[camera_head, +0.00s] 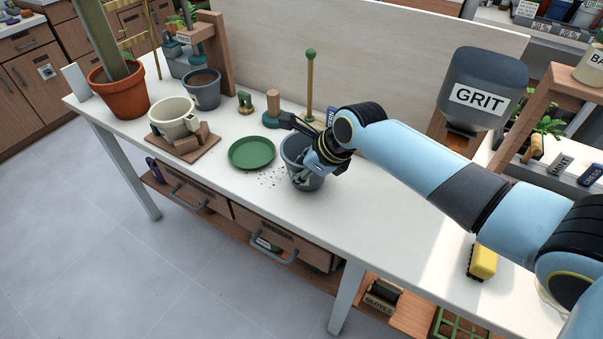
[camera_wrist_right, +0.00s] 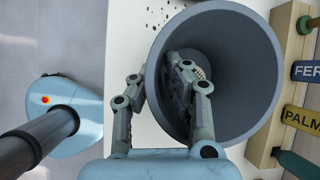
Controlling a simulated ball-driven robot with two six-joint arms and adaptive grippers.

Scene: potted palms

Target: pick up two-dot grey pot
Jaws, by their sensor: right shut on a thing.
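A grey pot (camera_head: 290,150) stands at the middle of the white bench, partly covered by my right gripper (camera_head: 308,172). In the right wrist view the grey pot (camera_wrist_right: 250,60) shows its open mouth and looks empty apart from a pale patch at its bottom. My right gripper (camera_wrist_right: 158,85) is shut on its wall, one finger inside and one outside. I see no dots on the pot from these sides. I cannot tell whether it is clear of the bench. My left gripper is not in view. Another grey pot (camera_head: 204,92) stands farther left, filled with dark soil.
A green saucer (camera_head: 252,153) lies just left of the held pot, with dark crumbs between them. A cream pot (camera_head: 175,119) on a wooden board, a terracotta pot (camera_head: 120,99) and a green-knobbed stick (camera_head: 310,85) stand around. A yellow object (camera_head: 482,262) lies at the right.

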